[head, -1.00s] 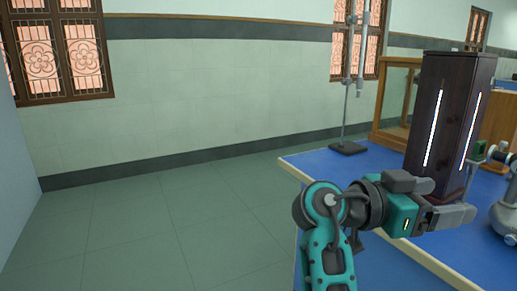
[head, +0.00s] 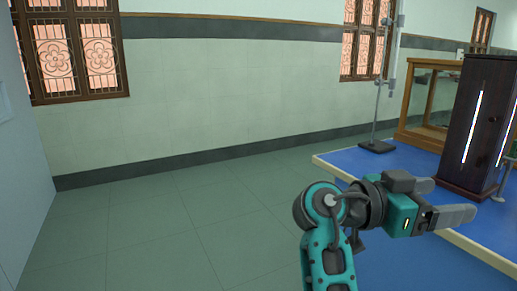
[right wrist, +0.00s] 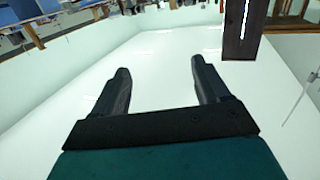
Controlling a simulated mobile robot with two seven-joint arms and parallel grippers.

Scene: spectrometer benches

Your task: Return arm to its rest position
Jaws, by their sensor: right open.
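My right gripper (head: 452,202) is in the lower right of the head view, on my bent teal and dark grey arm. Its two grey fingers point right and are apart, with nothing between them. In the right wrist view the gripper (right wrist: 160,88) also shows its two dark fingers spread, with only pale wall behind. The gripper appears in front of the blue-topped bench (head: 400,165), near its edge. My left gripper is not in view.
A tall dark wooden box (head: 475,125) with bright slits stands on the bench; it also shows in the right wrist view (right wrist: 243,25). A metal stand (head: 382,100) and a wood-framed glass case (head: 430,100) stand behind. The floor (head: 150,230) at left is clear.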

